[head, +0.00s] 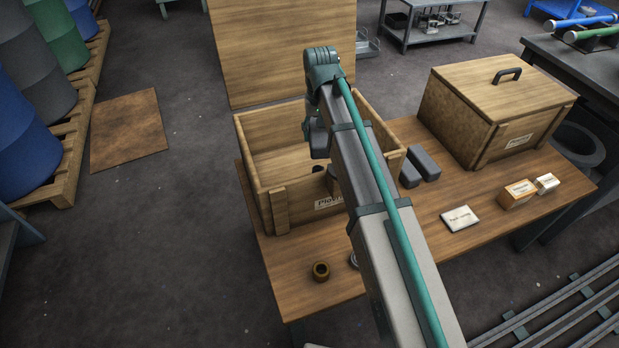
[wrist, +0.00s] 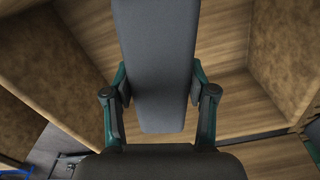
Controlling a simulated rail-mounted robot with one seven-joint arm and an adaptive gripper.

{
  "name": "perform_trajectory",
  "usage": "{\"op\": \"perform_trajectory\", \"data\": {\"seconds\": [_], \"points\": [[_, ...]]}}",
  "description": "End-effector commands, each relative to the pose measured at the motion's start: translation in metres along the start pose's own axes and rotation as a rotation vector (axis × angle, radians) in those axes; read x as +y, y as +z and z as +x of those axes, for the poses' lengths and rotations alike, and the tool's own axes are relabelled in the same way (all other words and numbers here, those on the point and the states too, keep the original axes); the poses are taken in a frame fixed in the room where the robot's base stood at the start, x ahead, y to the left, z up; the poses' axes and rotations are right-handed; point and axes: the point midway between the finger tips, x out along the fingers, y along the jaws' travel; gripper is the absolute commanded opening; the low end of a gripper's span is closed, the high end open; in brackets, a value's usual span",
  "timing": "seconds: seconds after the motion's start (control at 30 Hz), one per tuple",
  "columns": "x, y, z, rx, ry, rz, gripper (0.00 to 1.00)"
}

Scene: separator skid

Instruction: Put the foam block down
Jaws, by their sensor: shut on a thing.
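My gripper (wrist: 157,100) is shut on a dark grey foam block (wrist: 157,50), with one green-and-black finger on each side of it in the wrist view. The block stretches away from the fingers, with wooden crate walls behind it. In the head view, my arm reaches over the open wooden crate (head: 265,210), and dark parts at its end hang over the crate's interior. My arm hides part of the crate and its label. I cannot tell whether the held block touches the crate. Two more grey foam blocks (head: 425,163) lie on the table right of the crate.
The crate's raised lid or panel (head: 270,50) stands behind it. A closed wooden box (head: 495,105) with a black handle stands at the right on the table (head: 410,235).

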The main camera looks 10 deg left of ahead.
Motion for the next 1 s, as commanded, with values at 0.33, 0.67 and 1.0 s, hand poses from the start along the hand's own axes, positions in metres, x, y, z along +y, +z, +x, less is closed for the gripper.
{"op": "perform_trajectory", "data": {"seconds": [0.33,0.67,1.0], "points": [[-0.091,0.004,0.071,-0.001,0.000,-0.234,0.33],[-0.105,0.006,0.107,-0.001,0.000,-0.276,0.33],[-0.105,0.006,0.147,0.000,0.000,-0.275,0.33]]}}
